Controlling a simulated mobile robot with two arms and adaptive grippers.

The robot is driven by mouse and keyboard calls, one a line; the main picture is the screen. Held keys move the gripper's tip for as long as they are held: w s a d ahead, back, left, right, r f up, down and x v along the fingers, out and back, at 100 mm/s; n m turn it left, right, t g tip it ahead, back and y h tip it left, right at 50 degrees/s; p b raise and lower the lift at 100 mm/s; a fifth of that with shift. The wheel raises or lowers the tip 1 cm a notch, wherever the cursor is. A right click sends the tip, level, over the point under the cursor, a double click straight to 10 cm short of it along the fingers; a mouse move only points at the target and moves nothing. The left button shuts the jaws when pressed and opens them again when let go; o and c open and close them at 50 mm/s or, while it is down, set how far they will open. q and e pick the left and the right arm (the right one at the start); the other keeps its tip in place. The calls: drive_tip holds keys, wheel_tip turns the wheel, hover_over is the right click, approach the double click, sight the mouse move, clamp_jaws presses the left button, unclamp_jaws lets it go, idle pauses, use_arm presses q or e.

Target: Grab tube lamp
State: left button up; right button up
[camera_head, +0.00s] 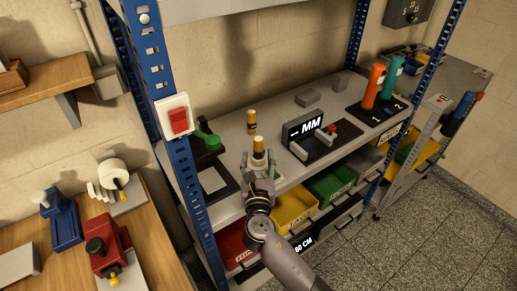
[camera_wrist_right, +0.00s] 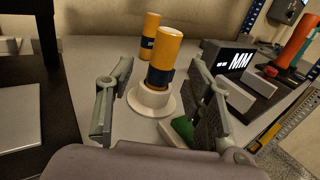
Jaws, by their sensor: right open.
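An orange cylinder with a dark band (camera_head: 258,146), which may be the tube lamp, stands upright in a round white base on the grey shelf. It also shows in the wrist view (camera_wrist_right: 166,55), with its white base (camera_wrist_right: 152,101) below. A second, similar orange cylinder (camera_head: 251,121) stands behind it, also in the wrist view (camera_wrist_right: 149,38). My right gripper (camera_head: 259,172) is open, with one finger on each side of the front cylinder's base in the wrist view (camera_wrist_right: 158,104). I cannot tell whether the fingers touch it. My left gripper is not in view.
A black display marked MM (camera_head: 303,126) stands to the right on the shelf (camera_head: 225,217). Orange (camera_head: 373,87) and green (camera_head: 391,76) handles stand beyond it. Coloured bins, including a yellow one (camera_head: 294,208), sit below. A blue post (camera_head: 190,180) rises at left.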

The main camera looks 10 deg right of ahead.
sight(259, 153)
drive_tip(key=w, duration=0.1)
drive_tip(key=w+d, duration=0.1)
drive_tip(key=w, duration=0.3)
drive_tip(key=shift+d+f+p, duration=0.15)
drive_tip(key=shift+f+p, duration=0.15)
drive_tip(key=shift+f, duration=0.05)
drive_tip(key=shift+c, duration=0.8)
clamp_jaws()
